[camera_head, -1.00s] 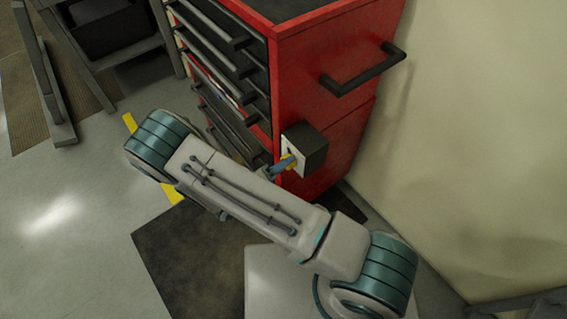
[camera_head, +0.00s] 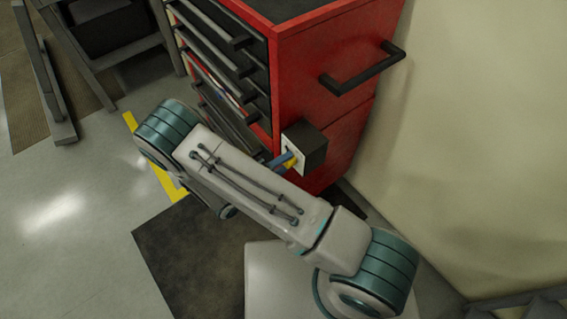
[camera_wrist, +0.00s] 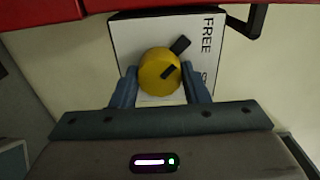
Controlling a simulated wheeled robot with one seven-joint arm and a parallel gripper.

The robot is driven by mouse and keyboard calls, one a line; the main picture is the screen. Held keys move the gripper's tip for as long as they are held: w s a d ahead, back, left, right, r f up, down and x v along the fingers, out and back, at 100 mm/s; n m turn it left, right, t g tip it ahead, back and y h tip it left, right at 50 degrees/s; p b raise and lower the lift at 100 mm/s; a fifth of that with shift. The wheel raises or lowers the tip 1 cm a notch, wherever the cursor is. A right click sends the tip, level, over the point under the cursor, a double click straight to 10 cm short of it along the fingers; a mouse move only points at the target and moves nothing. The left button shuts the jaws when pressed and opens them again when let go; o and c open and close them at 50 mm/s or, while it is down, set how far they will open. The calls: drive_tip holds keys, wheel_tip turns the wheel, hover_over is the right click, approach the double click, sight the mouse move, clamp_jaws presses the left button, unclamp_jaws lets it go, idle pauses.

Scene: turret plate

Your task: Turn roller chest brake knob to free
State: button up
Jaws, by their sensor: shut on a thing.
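The red roller chest (camera_head: 330,50) stands at upper centre in the head view, with a dark box (camera_head: 312,146) on its side. The yellow brake knob (camera_wrist: 158,72) sits on the box's white plate (camera_wrist: 133,40) in the wrist view. A dark pointer on the knob slants toward the upper right, toward the word FREE. A second word below it is mostly hidden. My gripper (camera_wrist: 160,88) has its blue fingers on both sides of the knob, shut on it. In the head view my arm hides most of the gripper (camera_head: 284,161).
A black side handle (camera_head: 363,70) juts from the chest above the box. Drawers with dark pulls (camera_head: 215,60) face left. A pale wall (camera_head: 480,130) stands close on the right. A dark bench (camera_head: 110,40) is at upper left. Open floor lies at left.

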drive_tip(key=shift+s+d+r, duration=0.1)
drive_tip(key=shift+d, duration=0.05)
drive_tip(key=o, duration=1)
drive_tip(key=shift+s, duration=0.1)
drive_tip(key=shift+b+v, duration=1.55)
drive_tip(key=shift+v, duration=5.4)
